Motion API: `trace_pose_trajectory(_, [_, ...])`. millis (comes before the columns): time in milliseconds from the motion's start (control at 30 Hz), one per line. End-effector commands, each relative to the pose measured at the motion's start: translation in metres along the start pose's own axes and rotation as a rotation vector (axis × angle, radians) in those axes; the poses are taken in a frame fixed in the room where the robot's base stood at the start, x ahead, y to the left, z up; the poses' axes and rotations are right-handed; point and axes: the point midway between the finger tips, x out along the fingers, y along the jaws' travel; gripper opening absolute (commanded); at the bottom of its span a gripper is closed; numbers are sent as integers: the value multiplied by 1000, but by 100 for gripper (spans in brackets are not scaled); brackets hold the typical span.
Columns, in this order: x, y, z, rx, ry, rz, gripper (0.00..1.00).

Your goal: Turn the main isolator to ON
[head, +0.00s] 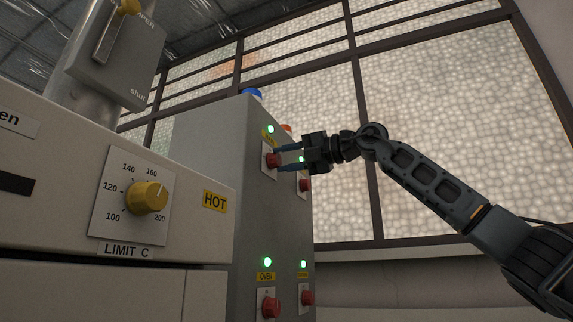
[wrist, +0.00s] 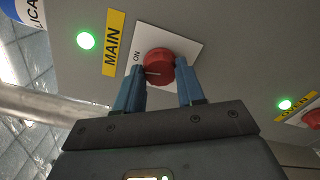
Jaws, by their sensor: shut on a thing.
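The main isolator is a red rotary knob (wrist: 158,62) on a white plate, beside a yellow MAIN label (wrist: 114,43). The word ON is printed on the plate left of the knob in the wrist view. A pale pointer line on the knob points left in that view, near ON. In the head view the knob (head: 272,160) is on the upper left of the grey cabinet's panel. My gripper (head: 281,160) reaches it from the right. In the wrist view my gripper (wrist: 161,88) is shut on the knob, a blue finger on each side.
A green lamp (wrist: 85,40) glows by the MAIN label. Similar red knobs with lit green lamps are close by, including the OVEN knob (head: 270,306) below. An oven front with a yellow dial (head: 147,198) stands at the left. Open space lies right of the cabinet (head: 215,150).

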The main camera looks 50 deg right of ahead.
Motion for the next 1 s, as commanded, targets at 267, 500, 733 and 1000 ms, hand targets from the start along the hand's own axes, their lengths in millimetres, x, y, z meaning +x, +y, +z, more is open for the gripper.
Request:
trace_pose_trajectory(267, [0, -2, 0, 153, -2, -1, 8])
trace_pose_trajectory(500, [0, -2, 0, 213, -2, -1, 8])
trace_pose_trajectory(733, [0, -2, 1, 226, -1, -1, 8])
trace_pose_trajectory(1000, [0, -2, 1, 226, -1, -2, 40])
